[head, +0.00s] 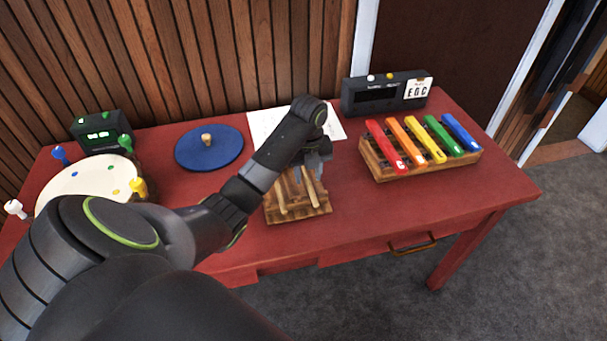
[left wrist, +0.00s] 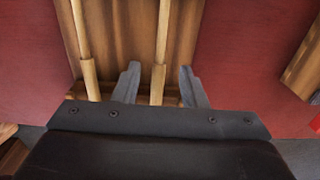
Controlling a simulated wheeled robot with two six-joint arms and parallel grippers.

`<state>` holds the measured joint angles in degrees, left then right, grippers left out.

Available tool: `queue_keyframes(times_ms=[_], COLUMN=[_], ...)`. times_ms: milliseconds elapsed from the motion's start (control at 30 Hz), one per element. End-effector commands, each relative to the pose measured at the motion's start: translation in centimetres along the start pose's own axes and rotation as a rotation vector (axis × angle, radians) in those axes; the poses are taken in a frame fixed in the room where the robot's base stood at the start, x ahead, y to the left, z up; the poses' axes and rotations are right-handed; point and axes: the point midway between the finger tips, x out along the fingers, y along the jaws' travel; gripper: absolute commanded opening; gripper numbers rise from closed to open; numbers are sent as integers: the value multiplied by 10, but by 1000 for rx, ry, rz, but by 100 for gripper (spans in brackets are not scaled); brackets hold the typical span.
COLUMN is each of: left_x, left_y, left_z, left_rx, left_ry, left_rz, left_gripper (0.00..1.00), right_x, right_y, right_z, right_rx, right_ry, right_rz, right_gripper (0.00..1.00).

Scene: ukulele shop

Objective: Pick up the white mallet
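A wooden mallet rack (head: 298,215) stands at the table's front middle and holds two pale wooden sticks. In the left wrist view, one stick (left wrist: 83,45) is left of my fingers and the other stick (left wrist: 161,45) runs between them. No mallet head shows in either view, so I cannot tell which stick is the white mallet's. My left gripper (head: 312,165) is over the rack. In the left wrist view, its two grey fingers (left wrist: 160,66) are open, one on each side of the right stick, with gaps on both sides. My right gripper is not in view.
On the red table (head: 400,220), a rainbow xylophone (head: 420,165) is to the right. A black box (head: 375,97), white paper (head: 262,122) and blue disc (head: 190,150) are behind. A round board with coloured pegs (head: 85,185) is left. The front right tabletop is clear.

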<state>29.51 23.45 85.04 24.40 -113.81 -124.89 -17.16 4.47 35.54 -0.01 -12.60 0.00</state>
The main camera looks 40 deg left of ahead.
Motion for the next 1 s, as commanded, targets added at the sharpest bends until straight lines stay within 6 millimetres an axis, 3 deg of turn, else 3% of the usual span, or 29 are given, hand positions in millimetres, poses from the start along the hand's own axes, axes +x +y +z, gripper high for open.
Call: queue_keyframes(times_ms=[100,300,600,1000], left_x=[12,13,13,8], left_y=[1,1,1,0], left_z=[-1,-1,-1,0], left_rx=[-1,0,0,0], left_ry=[4,3,2,1], left_rz=[3,3,3,1], left_gripper=[39,39,1,0], right_x=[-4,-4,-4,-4], right_y=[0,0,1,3], right_z=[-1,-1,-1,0], right_rx=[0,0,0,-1], right_ry=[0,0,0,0], right_rz=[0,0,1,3], right_gripper=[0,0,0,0])
